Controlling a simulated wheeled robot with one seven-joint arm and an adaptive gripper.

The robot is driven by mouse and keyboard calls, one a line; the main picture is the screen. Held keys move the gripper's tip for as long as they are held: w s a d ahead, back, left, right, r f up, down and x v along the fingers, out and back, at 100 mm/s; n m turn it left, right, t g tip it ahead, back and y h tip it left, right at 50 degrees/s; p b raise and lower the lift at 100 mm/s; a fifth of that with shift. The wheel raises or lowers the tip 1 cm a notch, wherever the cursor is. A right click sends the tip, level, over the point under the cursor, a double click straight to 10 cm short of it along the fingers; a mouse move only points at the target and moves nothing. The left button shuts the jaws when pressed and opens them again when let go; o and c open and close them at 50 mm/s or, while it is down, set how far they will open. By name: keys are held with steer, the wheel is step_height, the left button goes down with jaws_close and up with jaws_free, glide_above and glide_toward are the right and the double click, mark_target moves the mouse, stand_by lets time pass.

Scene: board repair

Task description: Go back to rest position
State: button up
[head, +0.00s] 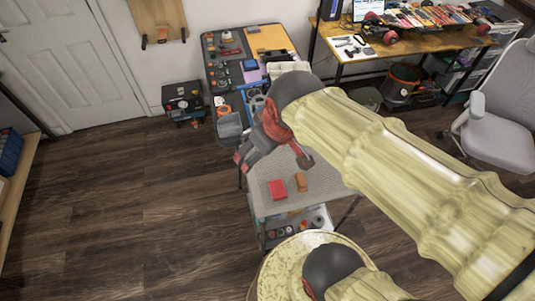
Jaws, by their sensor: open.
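My gripper (272,162) is in the head view, at the end of my yellowish arm, which comes in from the right. It hangs above the far part of a small grey-topped table (325,178), with its fingers apart and nothing seen between them. A red block (277,189) and an orange-brown block (300,182) lie on that table, nearer to me than the gripper. The gripper and arm hide part of the table's far side.
A dark workbench (225,75) with small parts stands behind the gripper. A wooden desk (420,45) with tools is at the back right. A grey chair (500,115) stands at the right. The wooden floor (120,210) at left is clear.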

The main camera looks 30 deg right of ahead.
steer(key=s+r, duration=0.1)
steer(key=s+a+r+m, duration=0.1)
steer(key=s+m, duration=0.1)
steer(key=s, duration=0.1)
steer(key=shift+s+a+r+t, duration=0.1)
steer(key=shift+a+r+t, duration=0.1)
steer(key=shift+r+t, duration=0.2)
step_height(320, 180, down, 5)
steer(key=b, duration=0.5)
stand_by(0.4)
